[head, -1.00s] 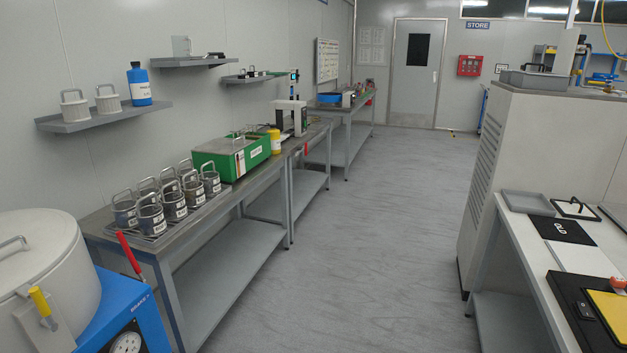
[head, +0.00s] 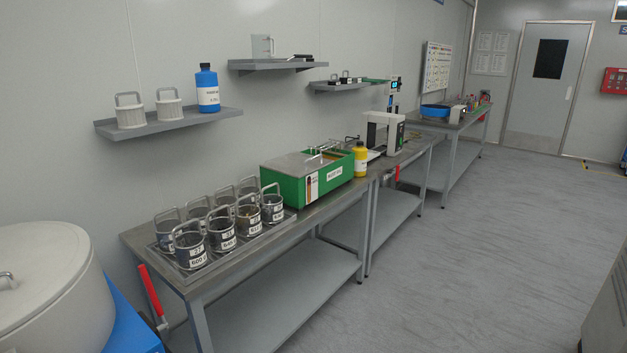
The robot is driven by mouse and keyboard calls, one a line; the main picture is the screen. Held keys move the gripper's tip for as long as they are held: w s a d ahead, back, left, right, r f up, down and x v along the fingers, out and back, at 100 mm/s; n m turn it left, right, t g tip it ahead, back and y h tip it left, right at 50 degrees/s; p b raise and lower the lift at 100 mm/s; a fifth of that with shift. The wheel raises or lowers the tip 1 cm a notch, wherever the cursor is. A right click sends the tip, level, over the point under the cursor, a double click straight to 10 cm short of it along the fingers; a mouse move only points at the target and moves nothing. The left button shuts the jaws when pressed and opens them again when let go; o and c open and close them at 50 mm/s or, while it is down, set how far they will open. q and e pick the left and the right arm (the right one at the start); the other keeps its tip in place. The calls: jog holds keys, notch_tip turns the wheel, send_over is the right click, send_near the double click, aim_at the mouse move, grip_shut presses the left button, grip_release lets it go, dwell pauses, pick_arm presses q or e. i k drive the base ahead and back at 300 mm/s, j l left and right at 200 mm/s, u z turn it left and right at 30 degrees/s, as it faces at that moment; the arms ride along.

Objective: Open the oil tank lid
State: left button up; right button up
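The oil tank is most likely the green box (head: 336,182) on the near workbench, right of the handled cups. Its grey lid (head: 297,164) lies on top and looks closed, with a metal handle (head: 318,154) near its right side. A label and an amber strip show on its front end. Neither of my grippers is in the head view.
The workbench (head: 338,208) carries a tray with several labelled handled cups (head: 222,234) and a yellow bottle (head: 361,160). A wall shelf (head: 165,125) holds a blue bottle (head: 208,90). A large grey drum (head: 45,290) stands at lower left. Floor (head: 440,270) right of the bench is clear.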

aim_at(296, 163)
jog(key=i+l+u, duration=0.55)
jog(key=l+u, duration=0.25)
jog(key=i+l+u, duration=0.15)
jog(key=u, duration=0.3)
jog(key=i+l+u, duration=0.15)
jog(key=l, duration=0.35)
jog(key=l+u, duration=0.2)
jog(key=l, duration=0.35)
jog(key=i+l, duration=0.1)
jog(key=l, duration=0.55)
jog(key=i+l+u, duration=0.1)
jog(key=l, duration=0.55)
jog(key=l+u, duration=0.1)
jog(key=l, duration=0.55)
jog(key=i, duration=0.05)
